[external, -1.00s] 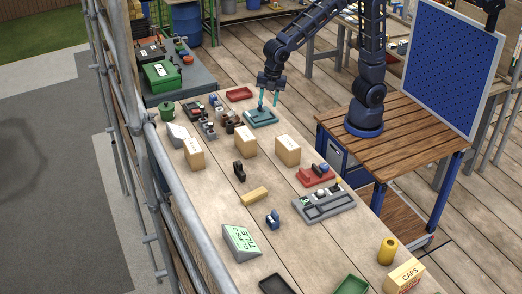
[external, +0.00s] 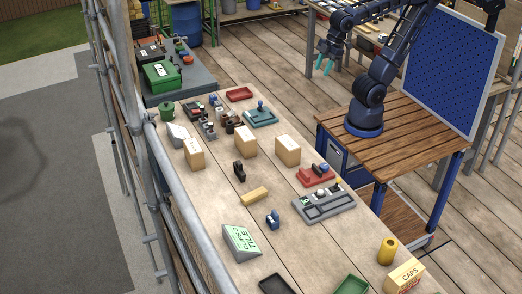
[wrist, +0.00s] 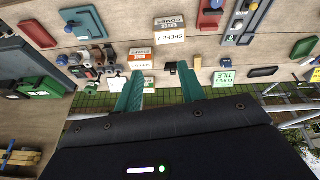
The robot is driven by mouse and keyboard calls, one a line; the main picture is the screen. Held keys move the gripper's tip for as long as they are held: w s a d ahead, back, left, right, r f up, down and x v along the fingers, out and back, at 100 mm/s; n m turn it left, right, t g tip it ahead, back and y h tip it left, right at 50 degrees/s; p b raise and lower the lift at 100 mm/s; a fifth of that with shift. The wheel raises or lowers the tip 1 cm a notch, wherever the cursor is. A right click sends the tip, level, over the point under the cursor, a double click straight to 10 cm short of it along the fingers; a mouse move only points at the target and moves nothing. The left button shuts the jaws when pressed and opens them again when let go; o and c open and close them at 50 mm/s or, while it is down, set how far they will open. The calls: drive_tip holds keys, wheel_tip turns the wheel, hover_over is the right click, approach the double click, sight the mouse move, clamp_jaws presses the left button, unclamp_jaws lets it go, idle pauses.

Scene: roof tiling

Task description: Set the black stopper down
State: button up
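My gripper (external: 323,65) is raised, off the table's far right side, over the floor. In the wrist view its two teal fingers (wrist: 160,90) stand apart with nothing between them. A black upright piece (external: 239,171) stands mid-table; it also shows small in the wrist view (wrist: 171,67). I cannot tell for sure whether it is the stopper. A teal holder (external: 262,119) lies at the table's far right with a dark blue knobbed piece (external: 260,105) upright on it. The holder also shows at the top left of the wrist view (wrist: 90,30).
Several card boxes (external: 288,150) stand in a row across the table. A red holder (external: 314,178) and a grey tray (external: 324,205) lie at the right edge. A dark red tray (external: 240,94) is at the far end.

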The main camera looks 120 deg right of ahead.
drive_tip(key=shift+m, duration=0.8)
drive_tip(key=s, duration=0.2)
drive_tip(key=s+f, duration=0.1)
drive_tip(key=s, duration=0.1)
drive_tip(key=shift+s+d, duration=0.1)
